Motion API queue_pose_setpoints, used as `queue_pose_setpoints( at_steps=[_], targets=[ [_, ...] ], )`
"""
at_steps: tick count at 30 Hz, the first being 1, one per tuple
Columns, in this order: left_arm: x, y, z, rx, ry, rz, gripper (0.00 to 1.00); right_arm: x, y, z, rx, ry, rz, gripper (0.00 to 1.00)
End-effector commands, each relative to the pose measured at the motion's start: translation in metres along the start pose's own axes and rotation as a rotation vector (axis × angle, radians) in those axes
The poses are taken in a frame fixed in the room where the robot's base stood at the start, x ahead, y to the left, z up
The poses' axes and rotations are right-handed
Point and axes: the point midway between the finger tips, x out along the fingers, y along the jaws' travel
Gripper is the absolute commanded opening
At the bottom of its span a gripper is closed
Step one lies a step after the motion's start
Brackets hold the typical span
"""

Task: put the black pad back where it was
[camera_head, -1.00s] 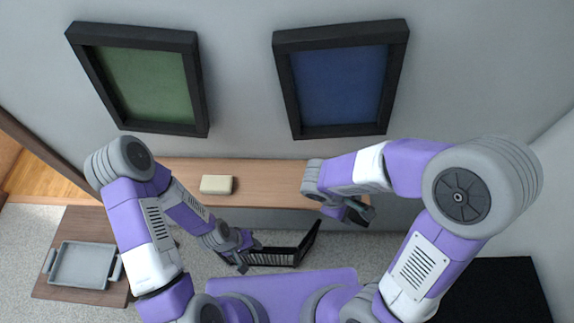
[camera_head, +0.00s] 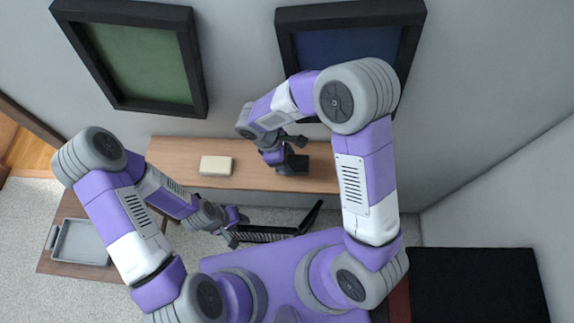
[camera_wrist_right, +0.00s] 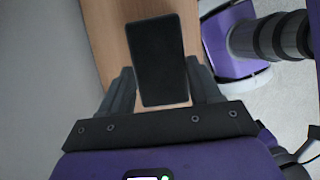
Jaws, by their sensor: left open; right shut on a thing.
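The black pad (camera_wrist_right: 157,60) is a dark flat rectangle between the two fingers of my right gripper (camera_wrist_right: 162,88) in the right wrist view. My right gripper is shut on it. In the head view the pad (camera_head: 294,165) shows as a small dark shape at my right gripper (camera_head: 287,152), over the right half of the wooden shelf (camera_head: 255,178). I cannot tell whether the pad touches the shelf. My left gripper (camera_head: 236,228) is open and empty, in front of the shelf near a black slatted rack.
A cream block (camera_head: 216,166) lies on the shelf, left of the pad. The black slatted rack (camera_head: 265,235) stands below the shelf. A grey tray (camera_head: 82,243) is on a low brown table at left. Two framed panels hang on the wall. A black surface (camera_head: 478,285) is at lower right.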

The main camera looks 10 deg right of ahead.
Motion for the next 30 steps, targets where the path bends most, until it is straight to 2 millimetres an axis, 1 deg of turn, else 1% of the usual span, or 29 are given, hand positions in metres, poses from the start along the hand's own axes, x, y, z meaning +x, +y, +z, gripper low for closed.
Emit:
queue_pose_setpoints(
  at_steps=[4,10,20,21,23,24,25,30],
  targets=[
    [0.002,-0.001,0.0,0.0,0.0,0.0,0.43,0.011,0.0,-0.004,0.001,0.0,-0.001,0.38],
    [0.007,-0.003,0.0,0.0,0.0,0.0,0.43,0.036,0.0,-0.015,0.001,-0.002,-0.001,0.38],
    [0.009,-0.003,-0.001,0.0,0.0,0.0,0.43,0.039,0.0,-0.016,0.002,0.001,0.001,0.38],
    [0.008,-0.003,0.0,0.0,0.0,0.0,0.43,0.038,0.0,-0.016,0.002,0.001,0.001,0.69],
    [0.008,-0.003,0.0,0.0,0.0,0.0,0.43,0.038,0.0,-0.016,0.002,0.001,0.001,0.78],
    [0.008,-0.003,0.0,0.0,0.0,0.0,0.43,0.038,0.0,-0.015,0.002,0.001,0.001,0.84],
    [0.008,-0.003,0.0,0.0,0.0,0.0,0.43,0.038,0.0,-0.015,0.002,0.001,0.001,0.88],
    [0.008,-0.003,0.0,0.0,0.0,0.0,0.43,0.038,0.0,-0.015,0.002,0.001,0.001,0.88]
  ],
)
